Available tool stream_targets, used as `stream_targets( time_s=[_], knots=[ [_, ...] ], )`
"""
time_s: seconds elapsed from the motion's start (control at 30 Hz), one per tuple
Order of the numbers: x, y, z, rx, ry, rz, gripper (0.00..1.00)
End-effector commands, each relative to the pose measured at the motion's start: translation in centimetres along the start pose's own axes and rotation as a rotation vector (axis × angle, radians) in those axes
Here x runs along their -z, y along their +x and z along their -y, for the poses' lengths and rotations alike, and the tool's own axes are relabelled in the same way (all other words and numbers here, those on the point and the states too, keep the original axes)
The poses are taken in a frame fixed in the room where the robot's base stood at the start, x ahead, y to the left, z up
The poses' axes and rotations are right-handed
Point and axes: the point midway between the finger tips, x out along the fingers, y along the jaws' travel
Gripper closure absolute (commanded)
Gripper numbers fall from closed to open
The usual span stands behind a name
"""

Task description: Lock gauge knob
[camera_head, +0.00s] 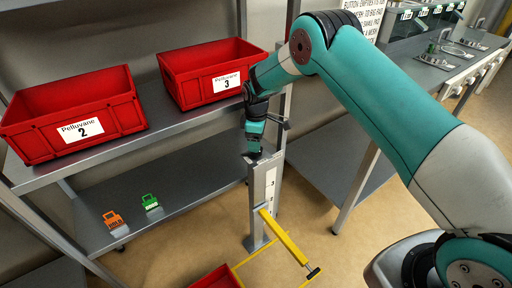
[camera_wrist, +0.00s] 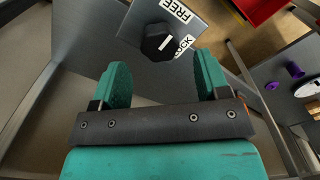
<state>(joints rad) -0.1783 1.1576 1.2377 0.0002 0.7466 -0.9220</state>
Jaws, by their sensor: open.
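The gauge knob (camera_wrist: 158,43) is black and faceted, with a short white mark on its top. It sits on a grey plate (camera_wrist: 185,22) with labels reading FREE (camera_wrist: 176,10) and LOCK (camera_wrist: 184,46). I cannot tell for sure which label the mark points at. My gripper (camera_wrist: 163,75) is open, with the knob just beyond the fingertips, near the middle of the gap and not between them. In the head view my gripper (camera_head: 253,155) is at the top of the grey post (camera_head: 264,190), and it hides the knob there.
Red bins labelled Pelluvane 2 (camera_head: 70,110) and Pelluvane 3 (camera_head: 205,72) stand on the upper shelf. An orange tag (camera_head: 113,219) and a green tag (camera_head: 150,202) are on the lower shelf. A yellow bar (camera_head: 284,237) juts from the post. Purple objects (camera_wrist: 294,70) lie at the right.

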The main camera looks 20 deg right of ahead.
Motion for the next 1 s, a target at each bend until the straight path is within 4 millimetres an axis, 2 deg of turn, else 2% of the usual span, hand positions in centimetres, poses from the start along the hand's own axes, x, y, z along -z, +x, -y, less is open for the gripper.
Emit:
stream_targets(
  time_s=[0.1,0.2,0.37,0.6,0.63,0.83,1.0],
  knots=[
    [0.0,2.0,0.0,0.002,0.000,0.001,0.31],
    [0.0,3.1,0.0,0.000,0.000,0.000,0.31],
    [0.0,3.9,0.0,0.000,0.001,0.000,0.31],
    [0.0,4.0,0.0,0.000,0.001,0.000,0.31],
    [0.0,4.0,0.0,0.000,0.001,0.000,0.34],
    [0.0,4.0,0.0,0.000,0.001,0.000,0.80],
    [0.0,3.9,0.0,0.000,0.004,0.000,0.81]
  ],
)
